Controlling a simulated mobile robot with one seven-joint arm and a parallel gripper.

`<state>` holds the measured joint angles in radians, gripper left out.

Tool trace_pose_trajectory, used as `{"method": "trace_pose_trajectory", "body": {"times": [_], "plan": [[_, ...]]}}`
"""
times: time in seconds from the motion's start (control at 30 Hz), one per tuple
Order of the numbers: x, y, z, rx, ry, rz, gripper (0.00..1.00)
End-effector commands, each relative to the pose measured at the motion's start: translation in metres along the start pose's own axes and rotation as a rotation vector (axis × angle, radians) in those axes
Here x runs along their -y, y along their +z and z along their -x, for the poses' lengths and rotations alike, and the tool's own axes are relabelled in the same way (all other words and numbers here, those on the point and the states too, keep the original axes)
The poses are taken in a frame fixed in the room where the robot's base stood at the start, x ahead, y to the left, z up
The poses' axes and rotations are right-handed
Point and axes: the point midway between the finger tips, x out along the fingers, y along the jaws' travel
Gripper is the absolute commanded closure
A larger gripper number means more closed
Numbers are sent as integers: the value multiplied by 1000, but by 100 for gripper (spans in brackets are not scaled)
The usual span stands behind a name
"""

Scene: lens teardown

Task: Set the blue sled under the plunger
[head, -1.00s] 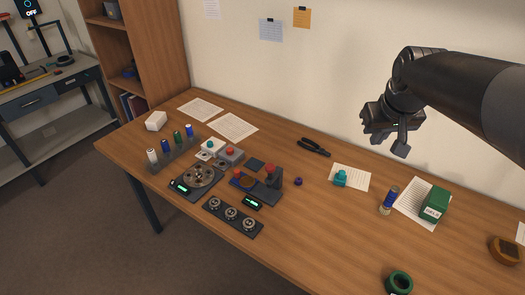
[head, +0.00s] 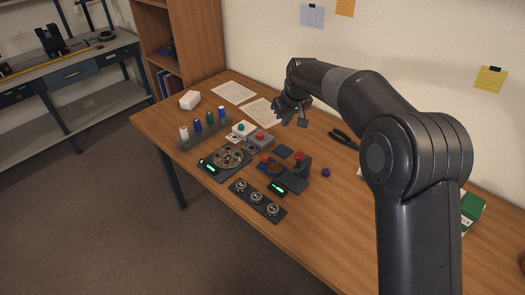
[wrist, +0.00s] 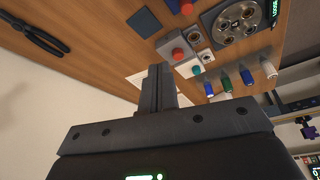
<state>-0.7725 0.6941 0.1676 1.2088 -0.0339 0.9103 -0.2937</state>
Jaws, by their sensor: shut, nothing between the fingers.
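The press (head: 304,167) stands at the middle of the bench, with a red knob (head: 299,156) on top that looks like the plunger's head. A small dark blue piece (head: 263,165), which looks like the sled, sits at the press's left side by another red knob and a brown round part. Whether it lies under the plunger is too small to tell. My gripper (head: 295,121) is above the bench behind the press, apart from it. In the wrist view its fingers (wrist: 158,82) are shut and empty. The press itself is mostly out of the wrist view.
A dark square pad (head: 284,152) lies behind the press. Button boxes (head: 261,142), a round disc fixture (head: 228,157), a rack of coloured cylinders (head: 203,132) and a strip with three dials (head: 257,200) stand left and in front. Pliers (head: 343,138) lie at the back.

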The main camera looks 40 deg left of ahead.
Motion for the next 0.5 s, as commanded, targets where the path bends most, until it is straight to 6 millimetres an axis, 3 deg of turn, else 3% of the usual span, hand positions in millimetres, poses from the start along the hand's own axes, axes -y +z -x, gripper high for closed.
{"method": "trace_pose_trajectory", "body": {"times": [0.03, 0.2, 0.33, 0.5], "plan": [[12, -8, -17, 3, -14, 21, 100], [43, -26, -54, 4, -45, 74, 100], [56, -32, -69, 5, -57, 96, 100], [62, -35, -75, 5, -62, 105, 100]]}}
